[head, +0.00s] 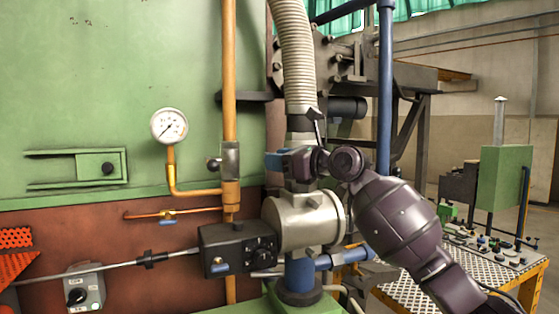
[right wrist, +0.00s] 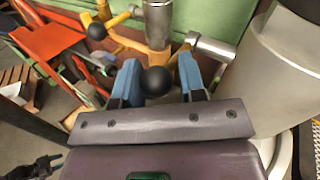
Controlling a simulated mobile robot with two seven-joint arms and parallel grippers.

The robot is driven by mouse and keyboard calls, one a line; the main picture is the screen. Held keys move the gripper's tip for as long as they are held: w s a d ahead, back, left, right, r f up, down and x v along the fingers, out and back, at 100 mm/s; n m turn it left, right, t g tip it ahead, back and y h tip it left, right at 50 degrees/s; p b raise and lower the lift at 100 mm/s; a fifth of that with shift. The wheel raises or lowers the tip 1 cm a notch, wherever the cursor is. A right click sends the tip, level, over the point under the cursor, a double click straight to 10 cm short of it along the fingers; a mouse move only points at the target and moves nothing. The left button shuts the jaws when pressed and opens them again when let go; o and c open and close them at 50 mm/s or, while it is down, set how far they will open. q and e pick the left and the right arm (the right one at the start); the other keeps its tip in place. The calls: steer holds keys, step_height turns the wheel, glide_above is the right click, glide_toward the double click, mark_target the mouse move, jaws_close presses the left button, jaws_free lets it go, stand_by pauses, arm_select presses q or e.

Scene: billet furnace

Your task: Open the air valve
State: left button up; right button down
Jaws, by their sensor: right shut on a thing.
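The air valve is taken to be the one on the thick air pipe below the ribbed hose (head: 296,50); its body is largely hidden behind my right gripper in the head view. A round black knob (right wrist: 157,81) sits between the two blue fingers in the right wrist view. My right gripper (head: 273,160) is shut on this knob, just left of the pipe. It also fills the lower part of the right wrist view (right wrist: 160,88). The lever behind the knob is mostly hidden.
A yellow pipe (head: 229,60) with a pressure gauge (head: 169,126) and a black-knobbed valve (head: 214,164) runs close to the left. A grey round housing (head: 303,221) and a black actuator box (head: 236,250) sit below. A control desk (head: 490,250) stands at the right.

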steer(key=shift+a+f, duration=0.1)
steer(key=shift+f, duration=0.05)
steer(key=shift+f+n+t+y, duration=0.5)
steer(key=shift+f+n+y, duration=0.1)
steer(key=shift+f, duration=0.05)
steer(key=shift+f+n+t+y+b, duration=0.3)
steer(key=shift+f+n+y+b, duration=0.1)
steer(key=shift+f+y+b, duration=0.15)
arm_select(q)
step_height(320, 180, down, 7)
steer(key=w+b, duration=0.1)
steer(key=b, duration=0.6)
arm_select(e)
steer(key=f+n+y, duration=0.1)
steer(key=y, duration=0.1)
steer(key=w+f+n+y, duration=0.1)
steer(key=n, duration=0.1)
steer(key=shift+a+n+y, duration=0.2)
steer(key=shift+n+y, duration=0.1)
steer(key=shift+y, duration=0.05)
arm_select(q)
steer(key=shift+s+f, duration=0.15)
steer(key=shift+s, duration=0.05)
